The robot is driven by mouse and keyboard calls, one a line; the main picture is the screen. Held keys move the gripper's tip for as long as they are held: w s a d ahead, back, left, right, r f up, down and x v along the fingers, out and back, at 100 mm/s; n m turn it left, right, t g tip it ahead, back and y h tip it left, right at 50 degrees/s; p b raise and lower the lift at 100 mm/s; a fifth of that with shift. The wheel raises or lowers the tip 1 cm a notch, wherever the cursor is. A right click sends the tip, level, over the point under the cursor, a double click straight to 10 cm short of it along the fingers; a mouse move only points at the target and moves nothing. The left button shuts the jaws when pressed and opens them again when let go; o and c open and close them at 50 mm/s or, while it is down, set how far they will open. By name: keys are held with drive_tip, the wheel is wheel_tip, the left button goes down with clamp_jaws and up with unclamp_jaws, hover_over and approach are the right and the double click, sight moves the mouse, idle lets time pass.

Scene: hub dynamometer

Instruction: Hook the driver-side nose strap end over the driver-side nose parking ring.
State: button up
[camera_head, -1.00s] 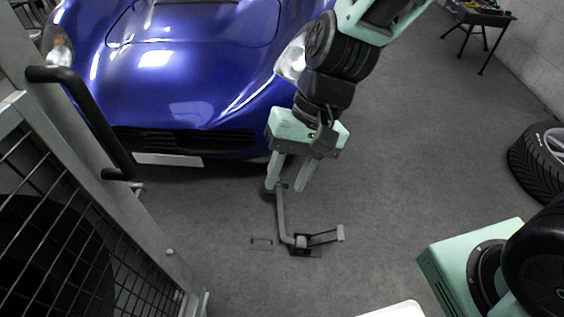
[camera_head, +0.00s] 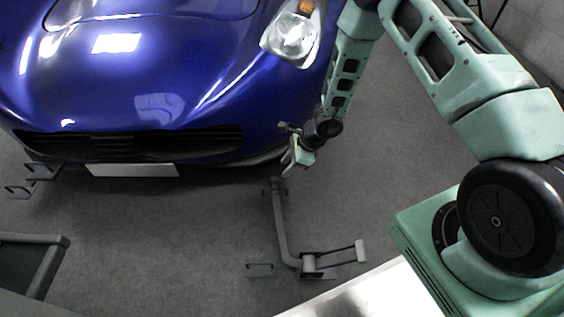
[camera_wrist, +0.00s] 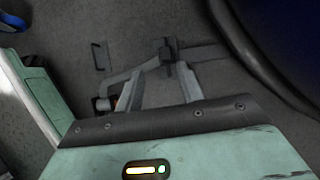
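The grey strap (camera_head: 282,230) runs from a floor anchor (camera_head: 312,264) toward the blue car's nose. Its end, a dark fitting (camera_head: 275,186), is at floor level near the bumper and also shows in the wrist view (camera_wrist: 168,50). My gripper (camera_head: 289,170) is just above and right of that end. In the wrist view my fingers (camera_wrist: 158,88) are apart with nothing clasped; the fitting appears beyond their tips. A small floor plate with a thin bar (camera_head: 260,269) lies left of the anchor; I cannot tell if it is the parking ring.
The blue car (camera_head: 150,90) stands close behind the strap end, its bumper beside my forearm. Similar brackets (camera_head: 42,171) lie at far left. A grey frame (camera_head: 48,262) is at lower left. A white surface (camera_head: 375,294) is in front. Floor between is clear.

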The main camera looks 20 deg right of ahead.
sight(275, 179)
drive_tip(key=shift+m, duration=0.3)
drive_tip(key=b+x, duration=0.2)
drive_tip(key=x, duration=0.1)
drive_tip(key=d+b+x, duration=0.1)
drive_tip(key=b+x, duration=0.1)
drive_tip(key=x, duration=0.1)
drive_tip(key=b+x, duration=0.2)
drive_tip(key=x, duration=0.2)
drive_tip(key=shift+w+d+f, duration=0.2)
drive_tip(key=shift+w+f, duration=0.05)
drive_tip(key=shift+f, duration=0.2)
drive_tip(key=shift+c, duration=0.4)
clamp_jaws()
drive_tip(key=shift+r, duration=0.1)
drive_tip(key=shift+r, duration=0.75)
idle(0.9)
drive_tip(key=shift+r+p, duration=1.5)
drive_tip(key=shift+r, duration=0.35)
